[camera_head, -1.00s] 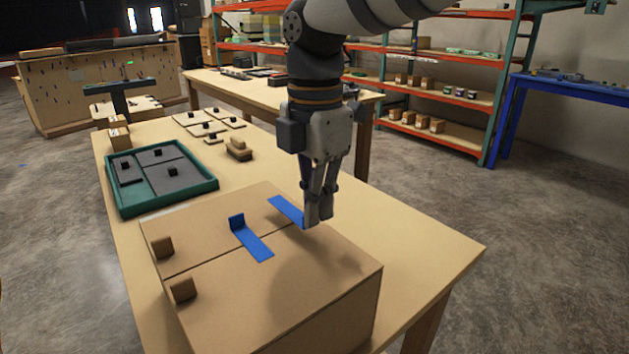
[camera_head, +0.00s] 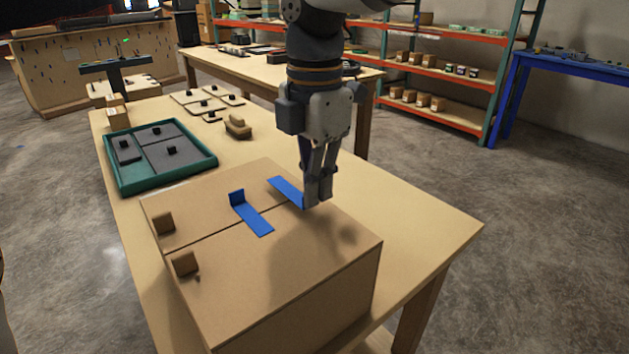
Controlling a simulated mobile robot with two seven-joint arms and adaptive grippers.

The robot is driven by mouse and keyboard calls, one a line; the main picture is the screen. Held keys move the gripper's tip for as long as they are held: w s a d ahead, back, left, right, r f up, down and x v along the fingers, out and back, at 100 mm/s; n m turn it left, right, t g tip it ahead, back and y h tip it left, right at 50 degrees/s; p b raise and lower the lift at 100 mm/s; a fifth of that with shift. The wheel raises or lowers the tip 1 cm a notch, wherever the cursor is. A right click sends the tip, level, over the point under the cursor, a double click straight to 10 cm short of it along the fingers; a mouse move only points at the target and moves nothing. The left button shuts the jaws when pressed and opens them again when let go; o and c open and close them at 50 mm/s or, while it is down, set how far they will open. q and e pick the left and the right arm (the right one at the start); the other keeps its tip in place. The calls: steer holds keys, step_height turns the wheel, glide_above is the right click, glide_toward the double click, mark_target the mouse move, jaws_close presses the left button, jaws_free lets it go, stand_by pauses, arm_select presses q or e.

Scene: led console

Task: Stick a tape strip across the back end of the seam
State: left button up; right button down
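The brown cardboard box (camera_head: 270,290) stands on the wooden table, with a seam running across its top. One blue tape strip (camera_head: 252,218) lies across the middle of the seam, its left end bent upward. A second blue tape strip (camera_head: 284,190) spans the back part of the seam, its right end at my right fingertips. My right gripper (camera_head: 318,198) points down with its fingers close together, apparently shut on that end. I cannot tell whether this strip touches the box top. My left gripper is not in view.
Two small brown blocks (camera_head: 163,223) (camera_head: 185,263) sit on the box's left side. A green tray (camera_head: 112,178) with grey panels stands behind the box. A brown stepped block (camera_head: 238,127) and several flat tan pieces lie farther back. The table's right side is clear.

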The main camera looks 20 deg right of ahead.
steer(key=shift+s+f, duration=0.1)
steer(key=shift+f, duration=1.25)
stand_by(3.6)
steer(key=c, duration=1.7)
jaws_free()
